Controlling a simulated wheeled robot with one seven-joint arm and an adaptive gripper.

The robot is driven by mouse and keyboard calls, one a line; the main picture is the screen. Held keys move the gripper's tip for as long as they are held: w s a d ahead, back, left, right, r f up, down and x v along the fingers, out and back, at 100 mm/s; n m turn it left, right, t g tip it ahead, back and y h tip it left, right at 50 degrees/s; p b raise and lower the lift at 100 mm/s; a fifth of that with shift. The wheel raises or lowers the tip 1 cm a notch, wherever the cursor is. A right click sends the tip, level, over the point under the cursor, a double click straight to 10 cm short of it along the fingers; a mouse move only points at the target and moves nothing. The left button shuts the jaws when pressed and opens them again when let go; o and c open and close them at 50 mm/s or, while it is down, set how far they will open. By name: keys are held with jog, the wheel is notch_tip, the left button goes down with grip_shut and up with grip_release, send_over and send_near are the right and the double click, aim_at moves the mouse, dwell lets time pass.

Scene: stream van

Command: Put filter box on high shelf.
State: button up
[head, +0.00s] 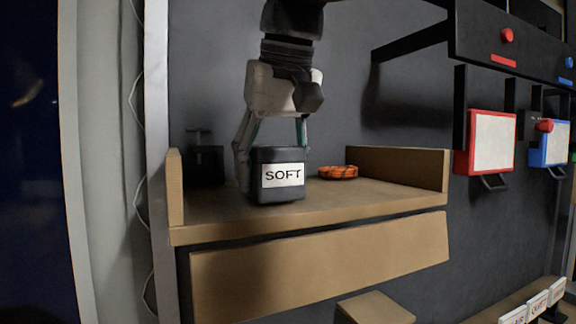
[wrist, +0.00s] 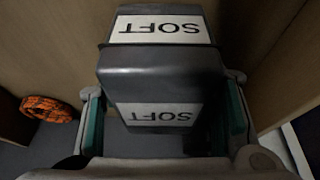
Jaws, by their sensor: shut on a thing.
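A dark grey box with a white label reading SOFT (head: 281,192) is at the front left of a wooden shelf (head: 370,199); I take it for the filter box. My gripper (head: 272,150) comes down from above and is shut on its sides. In the wrist view the box (wrist: 160,88) fills the space between the two green-padded fingers (wrist: 165,118), with labels on two faces. Its base looks at or very near the shelf surface; I cannot tell if it touches. A black shelf-like bracket (head: 410,42) shows high at the upper right, cut off by the frame.
An orange and black coil (head: 338,172) lies right of the box, also in the wrist view (wrist: 47,108). A dark object (head: 204,163) stands behind left. The shelf has raised wooden sides. Red (head: 490,140) and blue (head: 553,143) framed panels hang right. The shelf's front right is clear.

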jog(key=shift+f, duration=0.25)
jog(key=o, duration=1.3)
jog(key=shift+o, duration=0.2)
jog(key=shift+r, duration=0.1)
jog(key=shift+r, duration=0.35)
jog(key=v, duration=1.1)
jog(key=shift+s+d+r, duration=0.1)
jog(key=shift+r, duration=0.1)
